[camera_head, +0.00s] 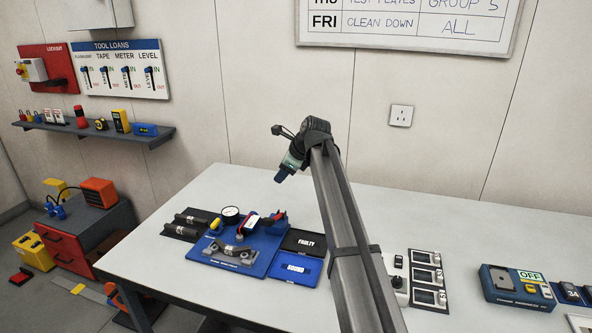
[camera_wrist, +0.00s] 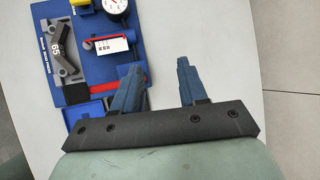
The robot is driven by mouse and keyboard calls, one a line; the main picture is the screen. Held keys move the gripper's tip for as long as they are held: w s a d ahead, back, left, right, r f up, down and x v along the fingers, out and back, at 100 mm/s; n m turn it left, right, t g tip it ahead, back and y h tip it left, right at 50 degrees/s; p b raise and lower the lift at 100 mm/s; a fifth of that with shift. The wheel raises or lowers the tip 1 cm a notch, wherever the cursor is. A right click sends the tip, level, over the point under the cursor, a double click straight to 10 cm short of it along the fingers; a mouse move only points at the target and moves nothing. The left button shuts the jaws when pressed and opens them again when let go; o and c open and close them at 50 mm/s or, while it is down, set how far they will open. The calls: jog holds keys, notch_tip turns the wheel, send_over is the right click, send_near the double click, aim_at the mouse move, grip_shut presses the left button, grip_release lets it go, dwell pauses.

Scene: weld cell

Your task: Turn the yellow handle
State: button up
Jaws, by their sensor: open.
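A small yellow handle (camera_head: 215,224) sits on the left part of a blue test board (camera_head: 262,262) on the table, beside a round white gauge (camera_head: 230,215). In the wrist view a yellow piece (camera_wrist: 80,3) shows at the top edge, mostly cut off, next to the gauge (camera_wrist: 115,6). My gripper (camera_head: 281,177) is above the table, behind and to the right of the board in the head view, apart from the handle. In the wrist view its two blue fingers (camera_wrist: 158,66) are spread with nothing between them, over bare tabletop right of the board.
A red lever with a white tag (camera_head: 250,220) stands on the board. A black FAULTY tray (camera_head: 301,242) and a blue SOUND tray (camera_head: 294,268) adjoin it on the right. Dark cylinders lie in a holder (camera_head: 186,223) at left. The tabletop behind the board is clear.

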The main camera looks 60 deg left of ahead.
jog(key=shift+w+d+r, duration=0.1)
jog(key=shift+w+d, duration=0.1)
jog(key=shift+w, duration=0.4)
jog(key=shift+w+d, duration=0.25)
jog(key=shift+w, duration=0.4)
jog(key=shift+w+d+r, duration=0.1)
jog(key=shift+w+d, duration=0.1)
jog(key=shift+w, duration=0.4)
